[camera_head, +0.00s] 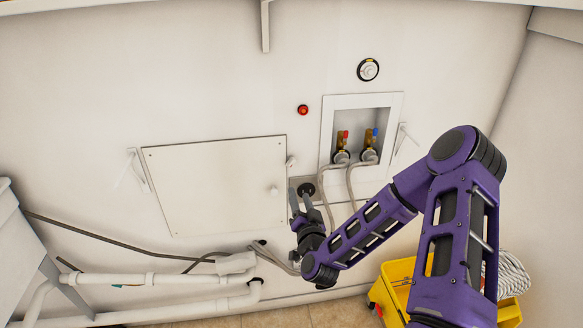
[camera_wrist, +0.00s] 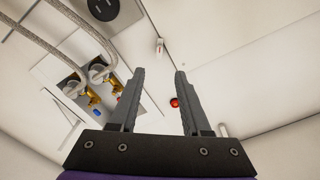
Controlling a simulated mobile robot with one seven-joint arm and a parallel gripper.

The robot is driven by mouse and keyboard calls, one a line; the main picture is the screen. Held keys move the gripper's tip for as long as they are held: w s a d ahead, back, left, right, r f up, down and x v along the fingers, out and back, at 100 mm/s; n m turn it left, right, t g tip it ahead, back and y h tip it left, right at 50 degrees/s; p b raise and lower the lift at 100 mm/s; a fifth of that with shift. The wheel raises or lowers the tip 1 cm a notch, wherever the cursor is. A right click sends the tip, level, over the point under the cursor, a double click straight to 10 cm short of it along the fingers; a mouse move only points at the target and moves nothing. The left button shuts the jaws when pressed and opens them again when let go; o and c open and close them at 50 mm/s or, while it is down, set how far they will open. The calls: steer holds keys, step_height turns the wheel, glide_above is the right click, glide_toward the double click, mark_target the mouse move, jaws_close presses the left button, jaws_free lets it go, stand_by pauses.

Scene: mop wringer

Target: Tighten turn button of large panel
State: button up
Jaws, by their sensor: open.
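A small white turn button (camera_head: 291,161) is at the panel's right edge. In the wrist view the turn button (camera_wrist: 159,46) is beside the panel's edge, beyond my fingertips, and the panel (camera_wrist: 245,35) fills the upper right. My gripper (camera_head: 300,198) is below the turn button in the head view. In the wrist view my gripper (camera_wrist: 160,74) is open, with nothing between its fingers. I cannot tell the turn button's exact angle.
A recessed valve box (camera_head: 393,101) with hoses is right of the panel. A black round outlet (camera_head: 306,188) is close behind my gripper. A red light (camera_head: 303,110) is above. White pipes (camera_head: 170,279) run low on the left; a yellow mop bucket (camera_head: 398,275) stands lower right.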

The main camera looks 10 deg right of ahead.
mark_target(291, 163)
steer(key=w, duration=1.4)
steer(key=shift+w, duration=0.3)
steer(key=shift+c, duration=0.3)
jaws_close()
